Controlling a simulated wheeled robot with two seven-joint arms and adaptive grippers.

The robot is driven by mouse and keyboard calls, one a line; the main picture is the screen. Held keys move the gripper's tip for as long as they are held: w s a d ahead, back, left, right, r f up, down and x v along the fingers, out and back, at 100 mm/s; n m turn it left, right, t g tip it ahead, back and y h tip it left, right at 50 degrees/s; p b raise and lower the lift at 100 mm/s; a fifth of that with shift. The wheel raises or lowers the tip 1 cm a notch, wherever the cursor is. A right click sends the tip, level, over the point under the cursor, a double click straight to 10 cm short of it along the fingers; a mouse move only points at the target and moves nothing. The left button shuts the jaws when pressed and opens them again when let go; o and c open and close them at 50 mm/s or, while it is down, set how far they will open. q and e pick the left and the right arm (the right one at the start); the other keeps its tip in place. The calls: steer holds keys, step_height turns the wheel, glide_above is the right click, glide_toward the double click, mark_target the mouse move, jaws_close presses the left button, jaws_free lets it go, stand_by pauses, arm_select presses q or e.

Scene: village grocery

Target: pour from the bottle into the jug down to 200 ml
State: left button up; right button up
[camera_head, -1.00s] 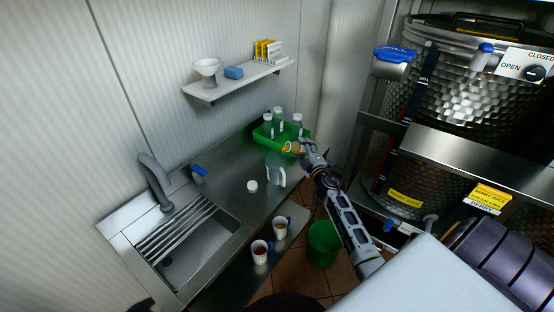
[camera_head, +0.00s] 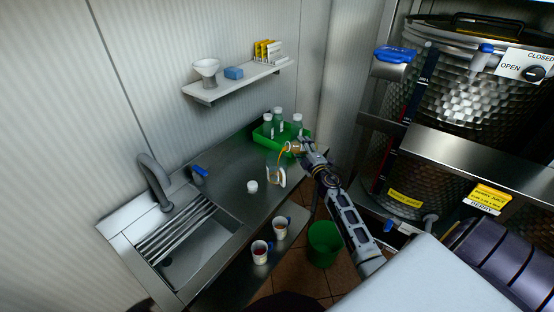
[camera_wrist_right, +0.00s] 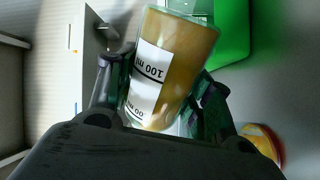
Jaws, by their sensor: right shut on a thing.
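My right gripper (camera_head: 304,151) is shut on a bottle (camera_head: 292,147) of amber liquid, tilted over the counter. In the right wrist view the bottle (camera_wrist_right: 180,65) lies between the fingers, with a white label reading "100 ml" upside down. The liquid level against its marks is hard to read. A thin amber stream curves from the bottle's mouth down to the clear jug (camera_head: 273,175), which stands upright on the steel counter below and left of the gripper. Some amber shows in the jug; its amount cannot be read. My left gripper is not in view.
A green crate (camera_head: 262,142) with several white-capped bottles stands behind the jug. A white cap (camera_head: 252,186) lies left of it. A sink (camera_head: 190,245) is at the left, two mugs stand on the lower shelf, a green bin (camera_head: 323,243) on the floor.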

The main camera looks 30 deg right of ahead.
steer(key=shift+w+a+r+n, duration=0.1)
steer(key=shift+a+r+n, duration=0.2)
steer(key=shift+r+n, duration=0.2)
stand_by(0.8)
steer(key=shift+d+f+m, duration=0.35)
steer(key=shift+f+m, duration=0.15)
steer(key=shift+a+f+m, duration=0.1)
steer(key=shift+f+m, duration=0.55)
steer(key=shift+m, duration=0.35)
steer(key=shift+r, duration=0.1)
steer(key=shift+a+r+m+p, duration=0.2)
steer(key=shift+a+m+p, duration=0.05)
steer(key=shift+m+p, duration=0.6)
steer(key=shift+a+r+m+h+p, duration=0.15)
steer(key=shift+r+m+h+p, duration=0.15)
steer(key=shift+r+m+p, duration=0.5)
steer(key=shift+a+p, duration=0.1)
steer(key=shift+p, duration=0.35)
